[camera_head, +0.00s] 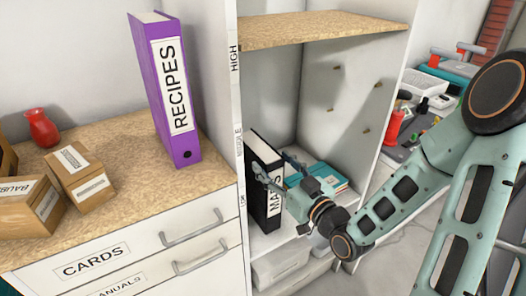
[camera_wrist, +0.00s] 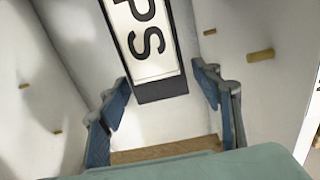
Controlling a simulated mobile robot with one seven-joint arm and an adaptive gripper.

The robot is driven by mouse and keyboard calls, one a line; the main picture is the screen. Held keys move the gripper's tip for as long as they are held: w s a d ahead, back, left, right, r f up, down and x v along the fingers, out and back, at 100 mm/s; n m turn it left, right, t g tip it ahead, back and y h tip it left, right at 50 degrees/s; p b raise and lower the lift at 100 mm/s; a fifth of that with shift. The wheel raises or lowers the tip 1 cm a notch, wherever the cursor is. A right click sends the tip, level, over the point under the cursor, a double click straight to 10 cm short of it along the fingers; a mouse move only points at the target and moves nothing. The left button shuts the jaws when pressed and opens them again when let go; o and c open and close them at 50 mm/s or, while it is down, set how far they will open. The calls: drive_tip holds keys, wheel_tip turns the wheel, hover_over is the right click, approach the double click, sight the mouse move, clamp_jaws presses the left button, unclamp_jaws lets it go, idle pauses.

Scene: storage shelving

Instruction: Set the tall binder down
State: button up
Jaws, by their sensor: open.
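A black binder (camera_head: 261,153) with a white spine label reading "MA…" stands upright in the white shelf unit, on its lower shelf (camera_head: 276,238). In the wrist view the black binder (camera_wrist: 162,90) shows its label end, "PS", between my fingers. My gripper (camera_head: 277,174) is open with a finger on each side of the binder's spine, and gaps show beside it in the wrist view (camera_wrist: 168,98). The fingers partly cover the label in the head view. A tall purple binder (camera_head: 163,88) labelled "RECIPES" stands upright on the wood-topped cabinet at left.
Teal and blue books (camera_head: 322,177) lie right of the black binder. A wooden shelf board (camera_head: 315,28) is above, with pegs in the walls. Small boxes (camera_head: 80,173) and a red vase (camera_head: 42,128) are on the cabinet top (camera_head: 120,212). A cluttered bench (camera_head: 425,110) is at right.

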drive_tip(key=shift+s+d+r+p, duration=0.35)
drive_tip(key=shift+s+d+p, duration=0.25)
drive_tip(key=shift+s+p, duration=0.3)
drive_tip(key=p, duration=0.3)
drive_tip(key=shift+s+d, duration=0.3)
drive_tip(key=shift+s+d+f+p, duration=0.25)
drive_tip(key=shift+s+p, duration=0.2)
drive_tip(key=shift+p, duration=0.5)
drive_tip(key=shift+f, duration=0.15)
